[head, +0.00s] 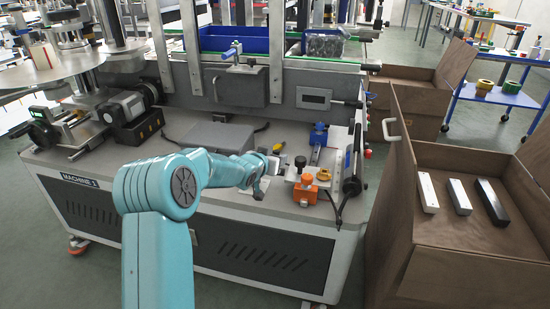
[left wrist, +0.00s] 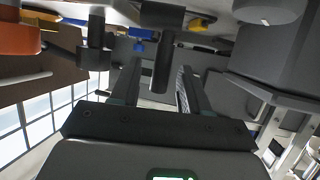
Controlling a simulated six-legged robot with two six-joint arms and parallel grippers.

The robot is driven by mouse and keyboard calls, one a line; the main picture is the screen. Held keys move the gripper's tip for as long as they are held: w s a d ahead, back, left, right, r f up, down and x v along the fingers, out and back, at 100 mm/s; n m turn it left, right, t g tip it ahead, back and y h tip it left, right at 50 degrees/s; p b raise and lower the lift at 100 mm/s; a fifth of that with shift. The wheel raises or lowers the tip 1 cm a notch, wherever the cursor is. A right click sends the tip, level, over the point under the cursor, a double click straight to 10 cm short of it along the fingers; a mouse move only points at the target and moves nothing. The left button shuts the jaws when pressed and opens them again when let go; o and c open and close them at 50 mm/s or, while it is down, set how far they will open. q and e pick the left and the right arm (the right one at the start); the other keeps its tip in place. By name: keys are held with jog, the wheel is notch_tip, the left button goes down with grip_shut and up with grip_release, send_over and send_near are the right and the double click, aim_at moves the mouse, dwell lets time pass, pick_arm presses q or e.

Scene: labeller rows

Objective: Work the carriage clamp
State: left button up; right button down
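My left arm is the teal one in the head view, and its gripper (head: 266,168) is over the right part of the machine's deck, beside the small carriage fittings. In the left wrist view the picture looks upside down. The two fingers of my left gripper (left wrist: 160,88) are apart, with a dark cylindrical handle (left wrist: 162,68) between them and gaps on both sides. I cannot tell if this handle is the carriage clamp. An orange block with a knob (head: 305,191) is right of the gripper in the head view. My right gripper is not in view.
A brass knob (head: 324,175) and a blue-topped device (head: 319,134) stand close behind the orange block. A grey box-like plate (head: 215,136) lies left of the gripper. A brown open crate (head: 470,154) with several bars is at the right.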

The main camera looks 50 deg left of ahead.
pick_arm(q)
jog(key=p+v, duration=0.3)
jog(key=v, duration=1.3)
jog(key=shift+s, duration=0.15)
jog(key=shift+d, duration=0.1)
